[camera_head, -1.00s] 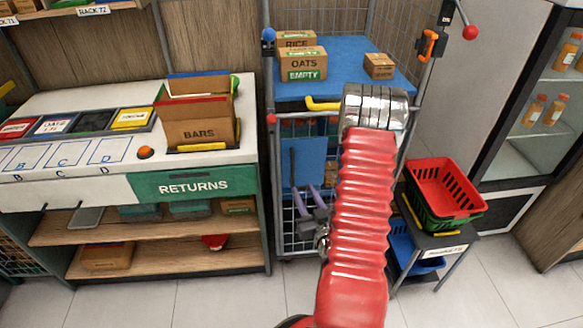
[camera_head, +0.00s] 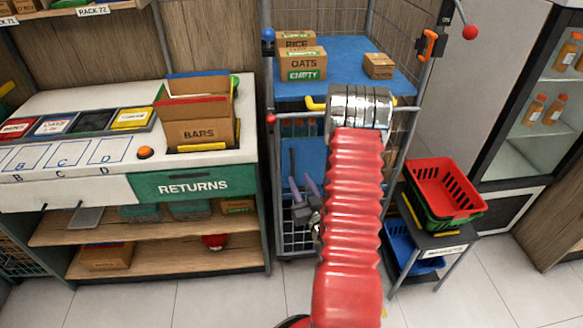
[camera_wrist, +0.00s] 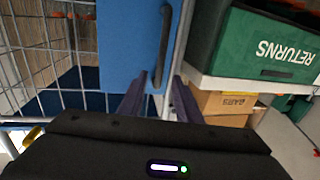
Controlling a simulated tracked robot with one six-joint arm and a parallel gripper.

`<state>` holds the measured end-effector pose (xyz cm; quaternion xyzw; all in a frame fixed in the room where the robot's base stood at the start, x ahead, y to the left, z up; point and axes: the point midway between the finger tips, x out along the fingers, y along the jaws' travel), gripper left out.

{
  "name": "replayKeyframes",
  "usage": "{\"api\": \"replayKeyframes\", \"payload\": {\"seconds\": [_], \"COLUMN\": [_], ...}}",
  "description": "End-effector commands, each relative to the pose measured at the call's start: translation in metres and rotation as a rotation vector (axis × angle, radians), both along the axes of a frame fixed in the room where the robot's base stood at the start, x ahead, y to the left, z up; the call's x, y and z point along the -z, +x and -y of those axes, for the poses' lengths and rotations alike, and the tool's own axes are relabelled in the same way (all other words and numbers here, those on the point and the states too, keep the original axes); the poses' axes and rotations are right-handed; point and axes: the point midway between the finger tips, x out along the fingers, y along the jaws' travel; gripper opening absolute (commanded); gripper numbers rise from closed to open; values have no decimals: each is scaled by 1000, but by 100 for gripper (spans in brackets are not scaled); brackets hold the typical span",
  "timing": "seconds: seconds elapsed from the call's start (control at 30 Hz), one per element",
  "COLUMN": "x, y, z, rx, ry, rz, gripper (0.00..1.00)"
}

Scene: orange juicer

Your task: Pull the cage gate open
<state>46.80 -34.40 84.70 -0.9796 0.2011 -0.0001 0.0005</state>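The cage gate (camera_head: 288,236) is the wire-mesh front of the roll cage, with a blue panel (camera_head: 310,155) on it, and looks closed. A dark upright handle (camera_head: 293,163) stands on the panel's left side; in the wrist view the handle (camera_wrist: 164,45) shows on the panel (camera_wrist: 125,40) near the gate's edge. My gripper (camera_head: 305,183) is in front of the gate, just below the handle. In the wrist view my gripper's (camera_wrist: 160,82) purple fingers are apart, with the handle's end appearing between them. I cannot tell whether they touch it. My arm hides the gate's right part.
The returns counter (camera_head: 190,187) stands close on the left of the cage. A small stand (camera_head: 437,240) with red and blue baskets is on the right. Boxes sit on the cage's blue upper shelf (camera_head: 345,65). The tiled floor in front is clear.

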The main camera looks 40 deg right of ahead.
Motion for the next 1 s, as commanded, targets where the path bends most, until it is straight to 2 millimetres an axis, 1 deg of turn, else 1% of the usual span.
{"api": "replayKeyframes", "payload": {"seconds": [0.03, 0.3, 0.5, 0.7, 0.93, 1.0], "x": [0, 0, 0, 0, 0, 0], "y": [8, 46, 69, 77, 77, 77], "z": [2, 19, 29, 32, 32, 32], "rx": [-3, -2, -2, -1, -1, -1], "ry": [-1, -1, -1, 1, 1, 1], "rz": [1, 2, 1, -1, -1, -1], "gripper": [31, 31, 31, 31, 31, 26]}}
